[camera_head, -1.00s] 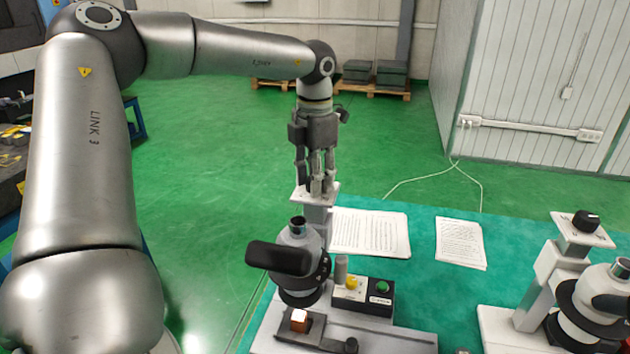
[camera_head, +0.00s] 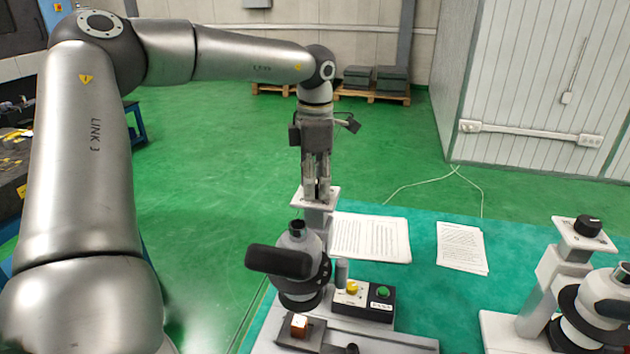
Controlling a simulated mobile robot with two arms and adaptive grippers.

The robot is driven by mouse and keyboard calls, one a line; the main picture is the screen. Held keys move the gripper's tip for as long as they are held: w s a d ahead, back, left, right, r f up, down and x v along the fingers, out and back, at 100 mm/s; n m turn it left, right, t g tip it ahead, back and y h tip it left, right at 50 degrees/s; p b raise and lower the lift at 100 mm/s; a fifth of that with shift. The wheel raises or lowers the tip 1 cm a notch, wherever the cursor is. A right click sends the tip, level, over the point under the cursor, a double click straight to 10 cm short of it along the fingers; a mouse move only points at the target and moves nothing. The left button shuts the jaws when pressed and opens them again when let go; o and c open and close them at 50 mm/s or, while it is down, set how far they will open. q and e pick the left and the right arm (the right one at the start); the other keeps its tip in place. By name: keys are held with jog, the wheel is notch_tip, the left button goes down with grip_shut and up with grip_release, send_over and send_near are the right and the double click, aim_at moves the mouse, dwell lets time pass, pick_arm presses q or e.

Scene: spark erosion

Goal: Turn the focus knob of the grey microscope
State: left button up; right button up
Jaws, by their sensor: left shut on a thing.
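The grey microscope (camera_head: 300,262) stands at the left end of the green-topped table, with a black eyepiece part and a column behind its body. My left gripper (camera_head: 317,192) points straight down onto the top plate of that column. Its fingers are shut on the focus knob there, which they almost wholly hide. A small block sits on the stage (camera_head: 301,337) under the microscope body. My right gripper is not in view.
A second, paler microscope (camera_head: 552,275) with a black top knob (camera_head: 587,226) stands at the right. A black control box (camera_head: 365,302) and paper sheets (camera_head: 370,237) lie between them. The green mat (camera_head: 430,290) has free room.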

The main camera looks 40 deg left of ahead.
pick_arm(q)
jog(key=o, duration=1)
jog(key=shift+r, duration=0.1)
notch_tip(320, 180, up, 12)
